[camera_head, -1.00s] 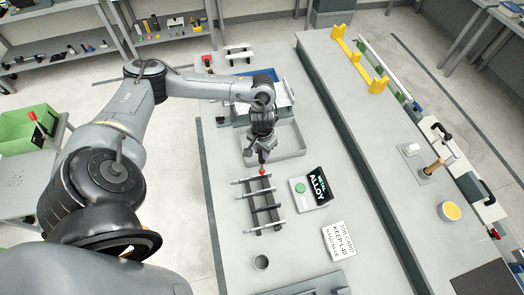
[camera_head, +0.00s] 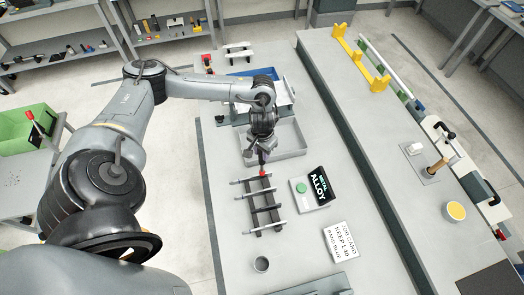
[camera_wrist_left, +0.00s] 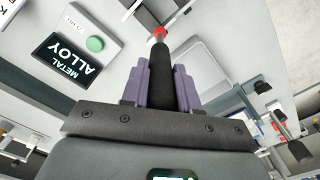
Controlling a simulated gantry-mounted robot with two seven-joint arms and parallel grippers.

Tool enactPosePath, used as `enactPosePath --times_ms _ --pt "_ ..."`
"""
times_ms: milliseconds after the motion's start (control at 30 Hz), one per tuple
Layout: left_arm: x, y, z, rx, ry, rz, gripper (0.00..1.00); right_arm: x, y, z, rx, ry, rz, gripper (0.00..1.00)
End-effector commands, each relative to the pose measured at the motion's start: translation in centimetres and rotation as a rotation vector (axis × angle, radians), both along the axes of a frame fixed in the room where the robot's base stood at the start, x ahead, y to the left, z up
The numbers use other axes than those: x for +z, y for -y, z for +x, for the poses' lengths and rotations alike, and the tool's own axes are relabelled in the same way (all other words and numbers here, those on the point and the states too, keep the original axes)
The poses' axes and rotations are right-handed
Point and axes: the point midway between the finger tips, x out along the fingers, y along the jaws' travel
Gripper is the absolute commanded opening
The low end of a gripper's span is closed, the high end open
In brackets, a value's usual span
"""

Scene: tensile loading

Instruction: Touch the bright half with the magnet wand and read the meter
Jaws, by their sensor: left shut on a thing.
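My left gripper (camera_head: 262,155) is shut on the magnet wand, a black rod (camera_wrist_left: 161,80) with a red tip (camera_wrist_left: 159,33) pointing away from the jaws. In the head view the red tip (camera_head: 262,173) is at the far end of a dark rack (camera_head: 254,203) that carries several silver bars crosswise. I cannot tell whether the tip touches the end bar (camera_head: 252,179) or hovers just above it. The meter (camera_head: 311,190) stands right of the rack, with a green button and a black display reading "METAL ALLOY"; the display (camera_wrist_left: 68,60) also shows in the left wrist view. My right gripper is out of view.
A grey tray (camera_head: 290,146) lies behind the rack. A raised ledge (camera_head: 375,170) runs along the right of the bench. Bare bench lies left of the rack.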

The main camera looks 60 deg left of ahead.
Motion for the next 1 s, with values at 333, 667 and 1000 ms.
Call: enactPosePath --times_ms 333,667,1000 --pt "-0.18 -0.01 0.02 0.000 0.000 0.000 0.00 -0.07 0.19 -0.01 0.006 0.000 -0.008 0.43" --pt "-0.58 -0.01 0.02 0.000 0.000 0.000 0.00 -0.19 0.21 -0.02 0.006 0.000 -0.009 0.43" --pt "-0.98 0.00 0.00 0.000 0.000 0.000 0.00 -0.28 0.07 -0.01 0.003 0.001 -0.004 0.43"
